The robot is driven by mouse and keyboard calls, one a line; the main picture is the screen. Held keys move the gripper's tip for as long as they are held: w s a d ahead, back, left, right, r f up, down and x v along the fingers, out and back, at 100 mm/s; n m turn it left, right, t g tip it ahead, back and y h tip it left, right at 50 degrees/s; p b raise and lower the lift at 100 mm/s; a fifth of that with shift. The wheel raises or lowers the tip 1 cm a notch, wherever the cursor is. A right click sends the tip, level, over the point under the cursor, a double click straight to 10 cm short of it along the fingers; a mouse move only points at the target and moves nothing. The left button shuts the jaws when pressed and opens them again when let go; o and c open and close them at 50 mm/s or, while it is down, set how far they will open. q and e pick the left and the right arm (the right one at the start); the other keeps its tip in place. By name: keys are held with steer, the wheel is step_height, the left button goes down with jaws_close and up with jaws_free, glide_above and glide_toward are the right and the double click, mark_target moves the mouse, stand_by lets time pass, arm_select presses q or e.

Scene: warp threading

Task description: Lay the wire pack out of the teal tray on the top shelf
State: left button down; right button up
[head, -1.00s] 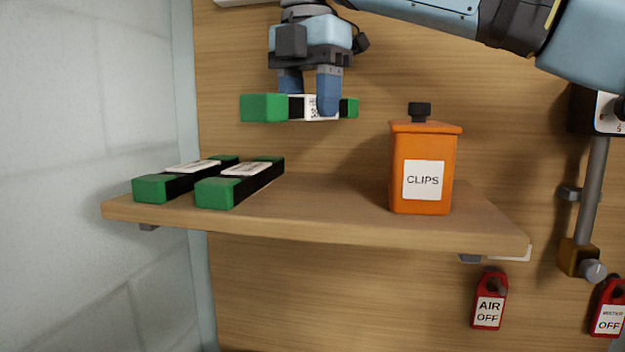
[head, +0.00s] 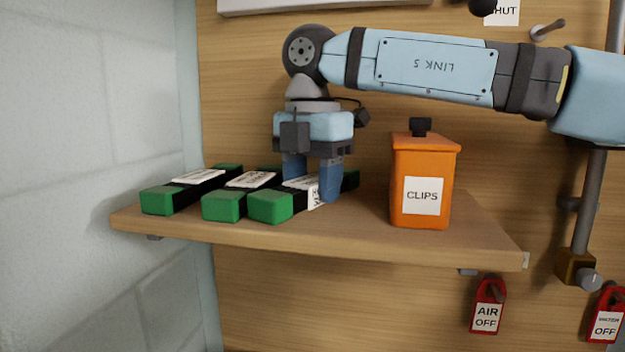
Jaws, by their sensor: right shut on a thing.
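A wire pack (head: 271,206) with green ends, a black middle and a white label is at shelf height in the head view, the rightmost of three alike packs. My right gripper (head: 313,185) comes from above, with its fingers shut on the pack's middle. The pack lies level and looks to be on or just at the wooden shelf (head: 370,230); exact contact is hard to tell. Two more packs, a left pack (head: 157,200) and a middle pack (head: 222,205), lie on the shelf to its left. The teal tray and my left gripper are not in view.
An orange CLIPS box (head: 421,180) with a black knob stands on the shelf to the right, with a gap between it and my right gripper. A wooden wall is behind. A pale wall (head: 100,150) is at left. Red OFF tags (head: 488,305) hang below right.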

mark_target(310, 179)
steer(key=o, duration=0.8)
steer(key=shift+f, duration=0.15)
steer(key=shift+c, duration=0.2)
steer(key=o, duration=0.3)
steer(key=shift+a, duration=0.1)
steer(key=shift+o, duration=0.7)
steer(key=shift+s, duration=0.1)
steer(key=shift+r, duration=0.4)
step_height(310, 179, up, 12)
steer(key=b, duration=0.1)
steer(key=shift+f+b, duration=0.2)
steer(key=shift+b, duration=0.2)
